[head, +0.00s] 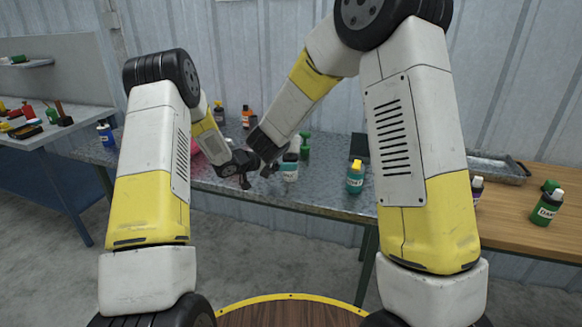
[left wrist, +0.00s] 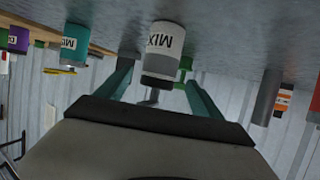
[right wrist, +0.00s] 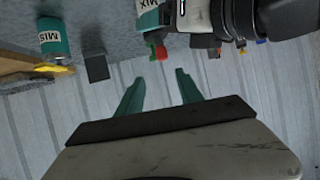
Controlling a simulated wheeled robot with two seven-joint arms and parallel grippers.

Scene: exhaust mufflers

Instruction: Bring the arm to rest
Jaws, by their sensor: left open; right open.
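My left gripper (head: 245,172) is over the metal bench, beside a white and teal bottle (head: 290,168). In the left wrist view its jaws (left wrist: 157,80) are open, with a white bottle marked MIX (left wrist: 165,45) showing between and beyond the fingers. I cannot tell whether they touch it. My right gripper (head: 268,155) is close by on the right, mostly hidden by its own arm in the head view. In the right wrist view its jaws (right wrist: 158,85) are open and empty, with the wall behind them.
The metal bench (head: 325,190) also holds a green object (head: 304,145) and a teal bottle with a yellow cap (head: 356,177). A wooden bench (head: 510,215) with a green bottle (head: 546,207) adjoins at right. A side table with small items (head: 35,130) stands at left.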

